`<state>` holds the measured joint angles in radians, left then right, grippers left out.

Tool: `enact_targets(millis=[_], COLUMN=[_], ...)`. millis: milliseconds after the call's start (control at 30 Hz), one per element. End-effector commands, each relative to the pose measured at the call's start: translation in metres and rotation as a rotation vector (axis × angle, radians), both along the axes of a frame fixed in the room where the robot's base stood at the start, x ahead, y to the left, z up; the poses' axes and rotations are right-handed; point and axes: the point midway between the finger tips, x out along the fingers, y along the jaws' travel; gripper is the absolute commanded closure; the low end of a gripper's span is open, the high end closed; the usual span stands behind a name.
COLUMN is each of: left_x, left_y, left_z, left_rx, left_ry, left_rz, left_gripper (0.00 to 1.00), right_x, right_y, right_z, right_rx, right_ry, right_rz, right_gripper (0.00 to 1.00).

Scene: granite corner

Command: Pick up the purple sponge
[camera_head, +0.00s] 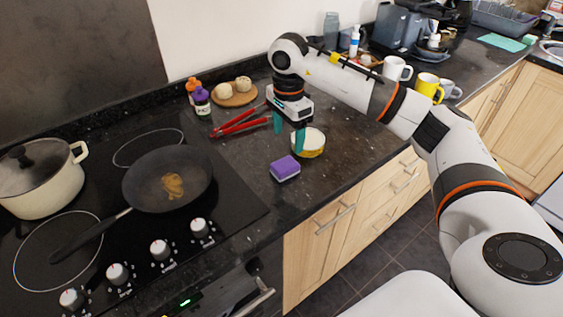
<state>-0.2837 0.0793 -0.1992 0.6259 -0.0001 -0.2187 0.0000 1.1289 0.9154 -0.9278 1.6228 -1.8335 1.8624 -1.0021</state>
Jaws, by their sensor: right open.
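The purple sponge (285,167) lies on the dark granite counter, to the right of the stove and near the counter's front edge. It has a paler layer along its lower side. My right gripper (288,136) points down above the counter, behind the sponge in the picture. Its two teal fingers are apart, with nothing seen between them. The gripper does not touch the sponge. My left gripper is not in view.
A yellow and white tin (309,143) stands beside the right finger. Red-handled tongs (240,122) lie left of the gripper. A black pan (168,179) and a cream pot (38,178) are on the stove. Mugs (396,69) stand at the back right.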

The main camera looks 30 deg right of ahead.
Motion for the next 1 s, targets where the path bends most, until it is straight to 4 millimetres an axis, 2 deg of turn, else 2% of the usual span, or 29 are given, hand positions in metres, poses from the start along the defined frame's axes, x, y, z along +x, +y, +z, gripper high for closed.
enact_targets(millis=[33,100,233,367,500,600,733,967,1000], left_x=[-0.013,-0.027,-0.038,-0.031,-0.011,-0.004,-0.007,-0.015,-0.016], left_y=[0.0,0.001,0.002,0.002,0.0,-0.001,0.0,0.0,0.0], left_z=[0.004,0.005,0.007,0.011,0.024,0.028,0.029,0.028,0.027], left_rx=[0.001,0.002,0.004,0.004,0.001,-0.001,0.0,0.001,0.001], left_ry=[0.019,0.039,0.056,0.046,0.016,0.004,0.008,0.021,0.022], left_rz=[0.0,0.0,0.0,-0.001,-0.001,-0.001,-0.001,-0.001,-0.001], left_gripper=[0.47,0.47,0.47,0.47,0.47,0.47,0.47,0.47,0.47], right_x=[-0.001,-0.001,0.0,0.0,0.001,0.002,0.002,0.003,0.003], right_y=[0.0,0.0,0.001,0.0,0.0,0.0,-0.001,-0.001,-0.001], right_z=[-0.009,-0.02,-0.033,-0.041,-0.06,-0.076,-0.087,-0.089,-0.089], right_rx=[0.001,0.001,0.003,0.003,0.004,0.004,0.005,0.004,0.004], right_ry=[0.005,0.004,0.001,0.001,0.004,0.002,0.0,-0.002,-0.002], right_rz=[0.0,0.001,0.001,0.0,0.0,0.001,0.0,0.001,0.001], right_gripper=[0.29,0.29,0.29,0.29,0.29,0.29,0.29,0.29,0.36])
